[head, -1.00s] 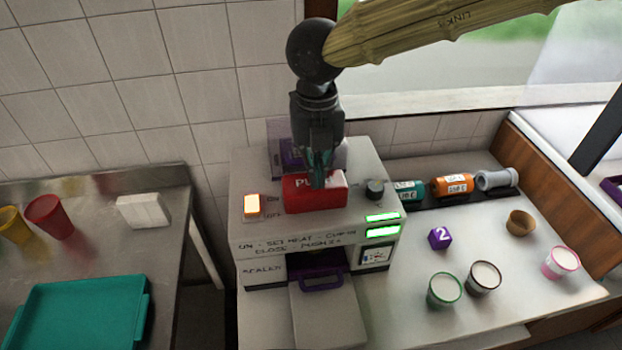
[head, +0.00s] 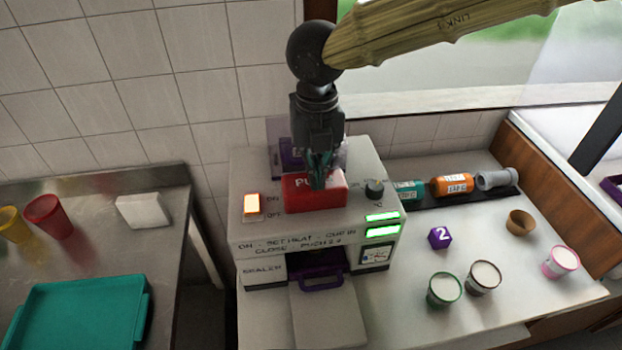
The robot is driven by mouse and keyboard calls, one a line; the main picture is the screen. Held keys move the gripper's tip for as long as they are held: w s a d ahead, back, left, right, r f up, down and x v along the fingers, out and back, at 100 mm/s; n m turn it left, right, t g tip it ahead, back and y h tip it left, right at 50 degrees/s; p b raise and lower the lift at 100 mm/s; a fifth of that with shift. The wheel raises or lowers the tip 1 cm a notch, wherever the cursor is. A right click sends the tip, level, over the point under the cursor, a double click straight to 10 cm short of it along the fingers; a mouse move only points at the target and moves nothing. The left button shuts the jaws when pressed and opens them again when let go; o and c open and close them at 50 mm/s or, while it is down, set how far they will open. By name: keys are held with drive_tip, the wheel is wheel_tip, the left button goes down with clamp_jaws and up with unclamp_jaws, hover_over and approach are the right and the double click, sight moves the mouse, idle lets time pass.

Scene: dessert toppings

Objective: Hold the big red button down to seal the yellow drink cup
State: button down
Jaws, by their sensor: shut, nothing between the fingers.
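The big red button (head: 328,199) is a red block marked with white letters on top of the white sealing machine (head: 350,222). My gripper (head: 318,184) is shut and empty. It points down with its fingertips at the button, hiding part of its lettering; they appear to touch it. The purple handle (head: 320,282) is at the machine's front, by a dark opening. No drink cup shows inside the opening. A yellow cup (head: 13,225) stands on the steel counter at the far left; I cannot tell whether it is the drink cup.
The machine has a lit orange switch (head: 252,202), a dark knob (head: 374,188) and green displays (head: 382,231). A red cup (head: 50,217) and teal tray (head: 80,312) are at left. Several small cups and a purple number cube (head: 440,238) stand on the right counter.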

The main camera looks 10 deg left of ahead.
drive_tip(key=shift+f+b, duration=0.45)
drive_tip(key=shift+f, duration=1.45)
drive_tip(key=shift+s+d+f, duration=0.1)
drive_tip(key=shift+s+f, duration=0.1)
drive_tip(key=shift+f, duration=0.1)
idle(1.6)
drive_tip(key=shift+s+d+r, duration=0.1)
drive_tip(key=shift+s, duration=0.1)
drive_tip(key=shift+s+d+r+p, duration=0.25)
drive_tip(key=shift+s+r+p, duration=0.15)
drive_tip(key=shift+s+p, duration=0.2)
drive_tip(key=shift+s+d+r+p, duration=0.25)
drive_tip(key=shift+s+r+p, duration=0.15)
drive_tip(key=shift+s, duration=0.3)
wheel_tip(320, 180, up, 2)
drive_tip(key=shift+p, duration=1.1)
wheel_tip(320, 180, up, 6)
drive_tip(key=p, duration=0.6)
drive_tip(key=shift+s+d, duration=0.15)
drive_tip(key=shift+s, duration=0.25)
